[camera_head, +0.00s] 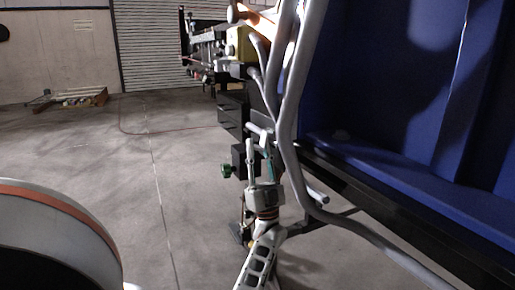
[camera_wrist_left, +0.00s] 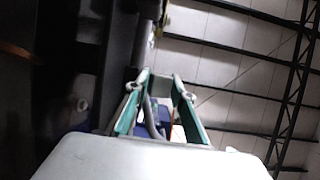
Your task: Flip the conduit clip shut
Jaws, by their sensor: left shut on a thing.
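My left gripper (camera_head: 259,147) reaches up from the bottom middle of the head view, beside the thick grey conduit tubes (camera_head: 287,110). A small pale lavender piece (camera_head: 259,129), which may be the conduit clip, lies at its fingertips. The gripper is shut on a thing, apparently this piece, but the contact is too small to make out. In the left wrist view the teal fingers (camera_wrist_left: 160,88) point away from the camera, with a grey part between them. Whether the clip is open or closed cannot be told. My right gripper is not in view.
A large blue panelled structure (camera_head: 400,110) with a dark lower rail (camera_head: 385,205) fills the right side. Dark boxes and a green knob (camera_head: 227,171) are close to the left of my gripper. The concrete floor (camera_head: 100,160) at left is mostly clear.

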